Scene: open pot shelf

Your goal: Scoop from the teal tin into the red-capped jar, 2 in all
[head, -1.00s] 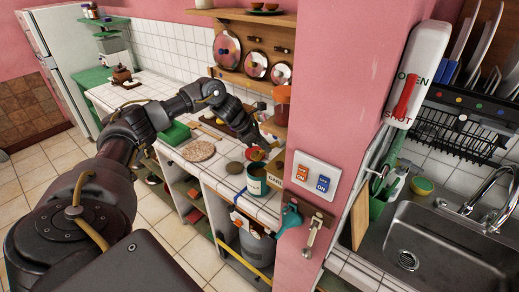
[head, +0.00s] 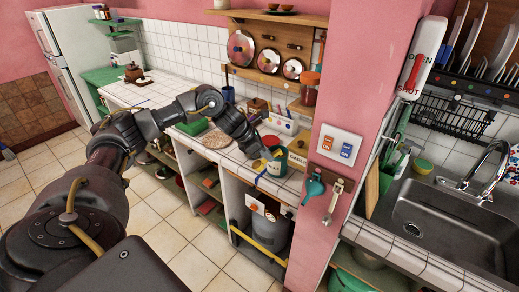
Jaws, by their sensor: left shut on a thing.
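The teal tin (head: 275,167) stands upright near the counter's right end, with a pale label on its front. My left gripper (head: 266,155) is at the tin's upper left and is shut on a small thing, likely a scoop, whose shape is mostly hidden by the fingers. I cannot tell whether its end is inside the tin. A red-topped container (head: 309,79) sits on a small wooden shelf by the pink pillar; I cannot tell if it is the red-capped jar. An orange-red patch shows just behind the tin. My right gripper is not in view.
A jar labelled GARLIC (head: 297,158) stands close right of the tin, against the pillar (head: 350,95). A round woven mat (head: 216,139) and green box (head: 192,126) lie left on the counter. Pan lids hang on the wooden rack (head: 266,43). A sink is at right.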

